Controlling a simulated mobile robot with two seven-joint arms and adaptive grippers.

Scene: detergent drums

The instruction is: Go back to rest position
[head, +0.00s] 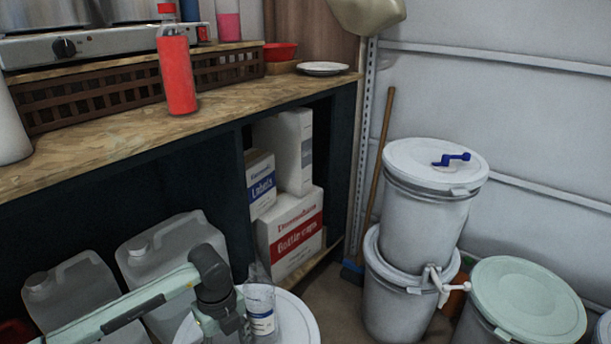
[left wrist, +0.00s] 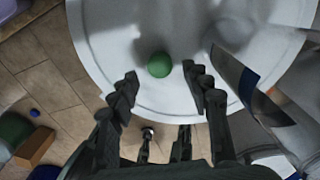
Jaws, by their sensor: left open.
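My left gripper (head: 232,326) hangs low in the head view, over a white drum lid (head: 302,322) and beside a clear container with a blue and white label (head: 261,322). In the left wrist view its fingers (left wrist: 161,92) are spread apart with nothing between the tips. A round green thing (left wrist: 159,65) sits on the white lid (left wrist: 112,62) just beyond the fingertips. The labelled container (left wrist: 247,84) is to the right of the fingers, apart from them or touching; I cannot tell. My right gripper is in neither view.
A wooden counter (head: 120,150) with a red bottle (head: 177,72) is at the upper left. Grey jugs (head: 172,255) stand under it near my left arm. Stacked white drums (head: 425,225) and a green-lidded drum (head: 527,300) stand at the right. Bare floor (left wrist: 60,85) shows left of the lid.

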